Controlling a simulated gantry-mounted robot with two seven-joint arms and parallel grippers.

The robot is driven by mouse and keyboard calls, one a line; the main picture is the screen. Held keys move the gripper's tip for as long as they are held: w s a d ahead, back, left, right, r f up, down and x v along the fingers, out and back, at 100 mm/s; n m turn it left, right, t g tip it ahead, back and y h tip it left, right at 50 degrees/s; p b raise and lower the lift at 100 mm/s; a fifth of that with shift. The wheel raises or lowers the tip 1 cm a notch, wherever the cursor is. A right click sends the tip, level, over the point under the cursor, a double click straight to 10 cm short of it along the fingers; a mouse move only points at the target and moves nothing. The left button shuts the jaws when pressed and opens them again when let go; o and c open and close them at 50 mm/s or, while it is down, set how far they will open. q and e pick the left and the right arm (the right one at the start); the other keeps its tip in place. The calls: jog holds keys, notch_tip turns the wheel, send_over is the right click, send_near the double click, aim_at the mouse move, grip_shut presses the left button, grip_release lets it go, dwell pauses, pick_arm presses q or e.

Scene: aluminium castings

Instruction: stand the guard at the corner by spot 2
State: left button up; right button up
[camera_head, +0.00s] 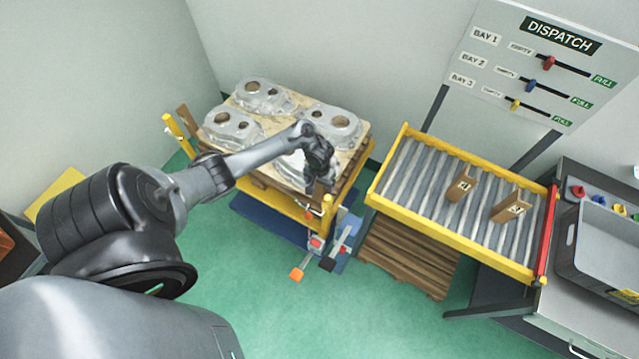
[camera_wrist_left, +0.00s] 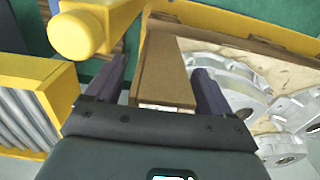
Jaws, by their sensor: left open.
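My left gripper (camera_head: 319,184) is at the near right corner of the pallet load, pointing down. In the left wrist view its two dark fingers are open, one on each side of a brown corner guard (camera_wrist_left: 165,65), with a visible gap beside it. This guard is at the pallet corner, near a yellow post with a rounded cap (camera_wrist_left: 82,36). The arm largely hides it in the head view. Another brown guard (camera_head: 186,127) stands at the load's left corner. Two more guards (camera_head: 460,187) (camera_head: 511,206) lie on the roller conveyor. No spot number is readable at the pallet.
Several grey castings (camera_head: 263,95) sit on the pallet's pale board. The yellow-framed roller conveyor (camera_head: 415,213) stands to the right, with a dark grey bin (camera_head: 597,250) beyond. A dispatch board (camera_head: 540,65) hangs at the back. Open green floor lies in front.

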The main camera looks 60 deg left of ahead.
pick_arm(q)
jog(key=shift+r, duration=0.1)
notch_tip(320, 180, up, 12)
jog(key=p, duration=0.7)
jog(key=s+d+r+m+t, duration=0.1)
jog(key=d+m+t, duration=0.15)
jog(key=d, duration=0.65)
jog(key=s+d+r+m+t, duration=0.15)
jog(key=d+m, duration=0.25)
jog(key=d, duration=0.5)
jog(key=s+d+r+m, duration=0.2)
jog(key=s+d+r, duration=0.4)
jog(key=s+r, duration=0.3)
notch_tip(320, 180, up, 3)
jog(key=shift+s+d+r, duration=0.1)
jog(key=shift+s+d, duration=0.05)
